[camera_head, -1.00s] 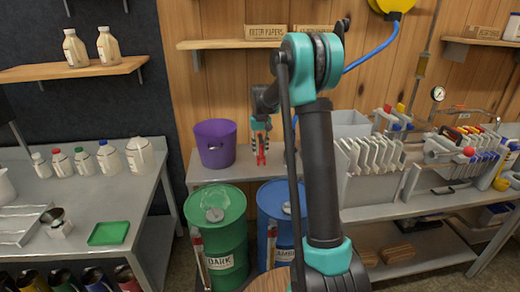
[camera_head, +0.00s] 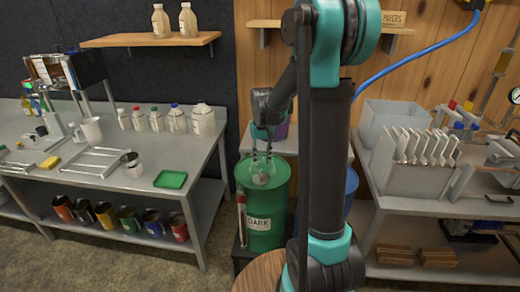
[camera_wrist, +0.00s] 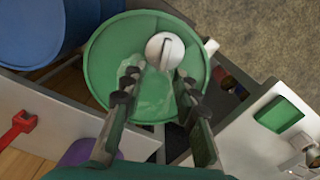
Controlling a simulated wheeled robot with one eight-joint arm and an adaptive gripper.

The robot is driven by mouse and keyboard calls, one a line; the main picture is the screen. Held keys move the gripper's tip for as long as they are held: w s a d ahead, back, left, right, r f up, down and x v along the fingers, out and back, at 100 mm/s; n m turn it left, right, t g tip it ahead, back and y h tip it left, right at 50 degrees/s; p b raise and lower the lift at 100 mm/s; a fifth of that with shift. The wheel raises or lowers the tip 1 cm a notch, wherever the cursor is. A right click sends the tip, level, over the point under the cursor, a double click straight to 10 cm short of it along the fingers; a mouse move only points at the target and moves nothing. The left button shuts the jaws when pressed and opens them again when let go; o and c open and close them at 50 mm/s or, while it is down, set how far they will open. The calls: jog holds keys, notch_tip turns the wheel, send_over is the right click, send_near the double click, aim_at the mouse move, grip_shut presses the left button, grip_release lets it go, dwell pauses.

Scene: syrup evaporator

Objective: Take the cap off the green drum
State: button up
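The green drum (camera_head: 267,222) labelled DARK stands upright below my arm in the head view. It also shows from above in the wrist view (camera_wrist: 103,65). Its round pale grey cap (camera_wrist: 165,50) with a raised ridge sits on the drum's top, off-centre towards the rim. The cap shows partly behind my fingers in the head view (camera_head: 260,179). My gripper (camera_head: 262,160) hangs over the drum top, pointing down. In the wrist view its two fingers (camera_wrist: 158,82) are apart with nothing between them, and the cap lies just beyond their tips. I cannot tell the exact height gap.
The blue drum (camera_head: 350,192) stands to the right, mostly hidden by my arm. A purple bucket (camera_head: 281,130) is behind my gripper. The left bench (camera_head: 110,178) holds bottles and a green tray (camera_head: 171,179). A red tool (camera_wrist: 20,126) shows in the wrist view.

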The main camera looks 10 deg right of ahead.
aim_at(261, 175)
jog(key=shift+s+a+f, duration=0.15)
jog(key=shift+s+a, duration=0.1)
jog(key=shift+a, duration=0.05)
jog(key=shift+f, duration=0.25)
jog(key=shift+a+f, duration=0.1)
jog(key=shift+f, duration=4.1)
grip_shut()
jog(key=shift+r, duration=2.55)
